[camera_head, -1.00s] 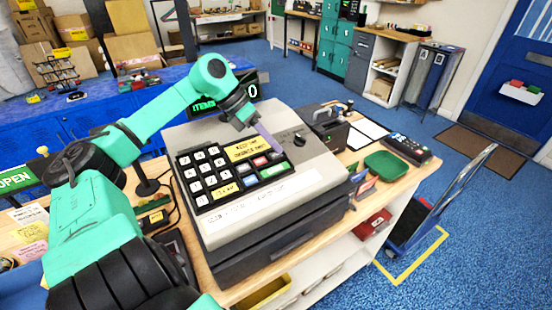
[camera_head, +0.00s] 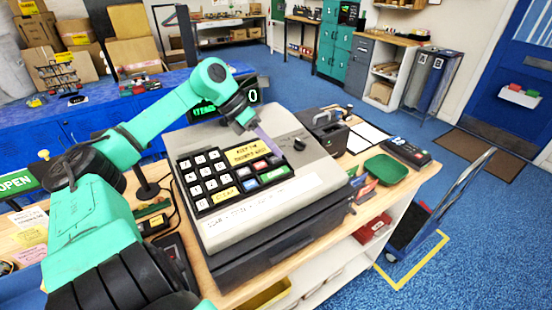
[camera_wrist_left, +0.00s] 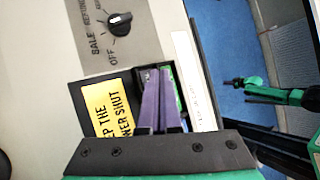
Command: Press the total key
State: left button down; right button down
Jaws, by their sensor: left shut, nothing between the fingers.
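The cash register (camera_head: 305,175) stands on the wooden counter, with a black key panel of white number keys (camera_head: 203,172) on its sloped top. A wide green key (camera_head: 274,174) lies at the panel's lower right, beside red, blue and dark keys; I cannot read its lettering. My left gripper (camera_head: 277,151) is shut and empty, its purple fingers pointing down at the panel's upper right edge. In the left wrist view the fingers (camera_wrist_left: 158,78) partly cover the keys, and a strip of the green key (camera_wrist_left: 180,92) shows beside them. Contact cannot be told.
A rotary switch (camera_head: 299,144) sits on the register top beyond the fingers. A yellow label (camera_head: 246,153) lies above the coloured keys. The display (camera_head: 252,95) stands behind, partly hidden by my arm. A green tray (camera_head: 386,169) and a card terminal (camera_head: 408,151) stand to the right.

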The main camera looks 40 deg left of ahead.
dwell(0.5)
dwell(0.3)
pick_arm(q)
jog(key=shift+a+f+b, duration=0.1)
jog(key=shift+f+b, duration=0.3)
jog(key=shift+b, duration=0.1)
jog(key=shift+f+b, duration=0.35)
jog(key=shift+f, duration=0.05)
dwell(0.4)
jog(key=shift+s+f, duration=0.15)
jog(key=shift+f, duration=0.3)
dwell(0.4)
jog(key=shift+r, duration=1)
